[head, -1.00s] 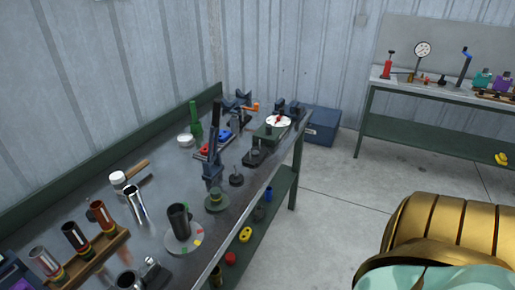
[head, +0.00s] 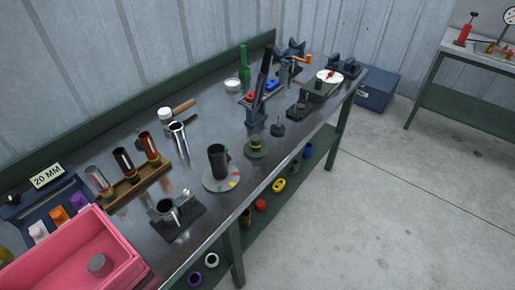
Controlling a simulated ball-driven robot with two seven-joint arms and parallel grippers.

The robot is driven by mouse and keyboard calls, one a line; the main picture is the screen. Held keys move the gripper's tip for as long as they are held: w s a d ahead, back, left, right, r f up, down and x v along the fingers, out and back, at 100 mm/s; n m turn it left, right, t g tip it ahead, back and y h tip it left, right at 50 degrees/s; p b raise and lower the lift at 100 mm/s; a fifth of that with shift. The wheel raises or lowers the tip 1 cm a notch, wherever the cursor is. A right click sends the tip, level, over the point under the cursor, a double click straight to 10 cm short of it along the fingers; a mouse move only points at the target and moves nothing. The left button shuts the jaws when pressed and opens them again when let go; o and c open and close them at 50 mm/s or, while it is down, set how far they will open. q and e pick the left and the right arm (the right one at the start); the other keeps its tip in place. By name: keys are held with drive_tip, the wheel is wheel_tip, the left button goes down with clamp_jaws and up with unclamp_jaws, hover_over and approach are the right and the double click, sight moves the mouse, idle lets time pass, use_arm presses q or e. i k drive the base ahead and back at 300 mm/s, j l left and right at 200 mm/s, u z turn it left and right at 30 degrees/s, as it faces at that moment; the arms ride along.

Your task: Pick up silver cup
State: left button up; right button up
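No thing in view is plainly marked as the silver cup, and several silver cylinders show. A tall shiny silver cylinder (head: 179,140) stands upright on the dark workbench (head: 140,212), near a hammer. A short open silver cylinder (head: 165,210) sits at a dark block fixture near the front edge. A silver-and-red cylinder (head: 97,181) stands in a wooden rack (head: 138,184) beside two dark and copper ones. Neither of my grippers is in view.
A pink bin (head: 122,244) with a grey round piece inside covers the bench's near left corner. A dark cup (head: 217,160) stands on a round plate. A tall dark-blue tool (head: 259,100) rises further back. Open floor lies to the right.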

sight(101, 265)
drive_tip(key=j+u, duration=0.25)
drive_tip(key=u, duration=0.15)
drive_tip(key=j+u, duration=0.25)
drive_tip(key=u, duration=0.15)
drive_tip(key=i+j+u, duration=0.1)
drive_tip(key=j+u, duration=0.15)
drive_tip(key=u, duration=0.15)
drive_tip(key=k+z, duration=0.3)
drive_tip(key=k, duration=0.1)
